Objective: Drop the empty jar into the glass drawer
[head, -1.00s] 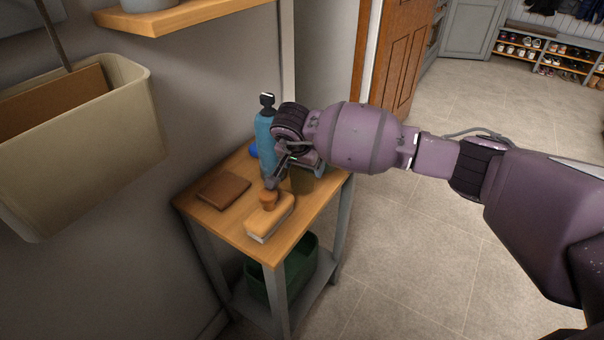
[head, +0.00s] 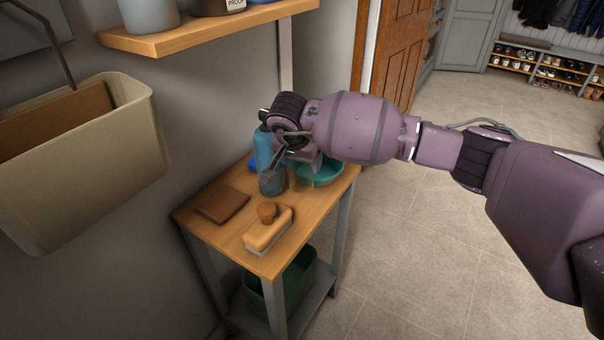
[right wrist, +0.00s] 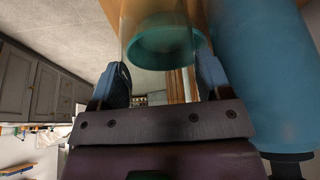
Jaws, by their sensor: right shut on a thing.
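My right gripper (head: 291,168) is over the back of the small wooden bench. It is shut on a clear glass jar (head: 300,182), which is partly hidden by the gripper. In the right wrist view the see-through jar (right wrist: 150,22) sits between the two fingers (right wrist: 165,82), with a teal dish (right wrist: 165,42) showing behind it. I cannot tell how far the jar is above the bench top. No glass drawer can be made out. My left gripper is not in view.
A blue bottle (head: 264,150) stands close beside the gripper. The teal dish is at the back right. A brown wallet-like item (head: 222,200) and a brush (head: 268,230) lie in front. A green bin (head: 283,290) is below. A beige wall bin (head: 90,170) hangs left. Floor at right is clear.

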